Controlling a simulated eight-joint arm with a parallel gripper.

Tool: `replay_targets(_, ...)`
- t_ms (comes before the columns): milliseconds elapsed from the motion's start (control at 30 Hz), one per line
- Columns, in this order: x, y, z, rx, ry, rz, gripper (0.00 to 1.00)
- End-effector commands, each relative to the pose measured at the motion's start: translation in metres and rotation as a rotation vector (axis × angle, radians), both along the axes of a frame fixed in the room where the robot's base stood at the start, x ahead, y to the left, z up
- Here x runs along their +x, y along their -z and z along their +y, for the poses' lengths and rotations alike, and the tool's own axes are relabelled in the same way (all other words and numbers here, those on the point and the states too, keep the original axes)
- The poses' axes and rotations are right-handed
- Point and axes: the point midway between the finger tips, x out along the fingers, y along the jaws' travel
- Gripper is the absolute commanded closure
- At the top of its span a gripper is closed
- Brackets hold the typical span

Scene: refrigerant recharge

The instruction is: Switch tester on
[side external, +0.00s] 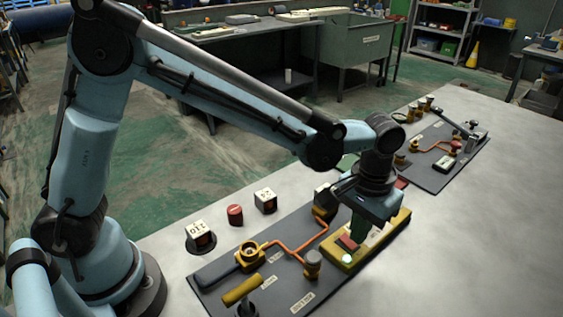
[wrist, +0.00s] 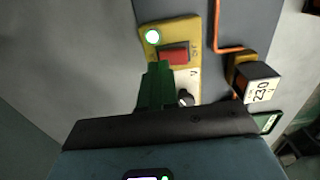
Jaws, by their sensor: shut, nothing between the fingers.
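The tester is a yellow block (side external: 391,232) on the dark panel, and it also shows in the wrist view (wrist: 184,28). Its red rocker switch (wrist: 174,55) sits in the upper part of the block in the wrist view, beside a glowing whitish-green lamp (wrist: 153,37). The lamp (side external: 347,259) also glows in the side view. My gripper (wrist: 158,72), with green fingers, is shut and empty. Its tips are right beside the red switch; I cannot tell whether they touch it. In the side view my gripper (side external: 355,240) points down over the tester. A small dark knob (wrist: 185,97) is partly hidden by my fingers.
A cube marked 230 (wrist: 261,90) stands close to the tester. Orange piping (side external: 300,250) and a yellow valve (side external: 250,254) lie on the dark panel. Two numbered blocks and a red cylinder (side external: 235,214) stand behind. The table's right side is clear.

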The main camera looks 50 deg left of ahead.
Motion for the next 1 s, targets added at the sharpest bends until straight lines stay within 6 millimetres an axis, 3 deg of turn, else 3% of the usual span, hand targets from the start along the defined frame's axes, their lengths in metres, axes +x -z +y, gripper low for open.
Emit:
replay_targets(500,0.0,-0.037,0.0,0.0,0.0,0.0,1.0)
replay_targets(1000,-0.001,-0.044,0.005,-0.005,-0.001,-0.009,1.0)
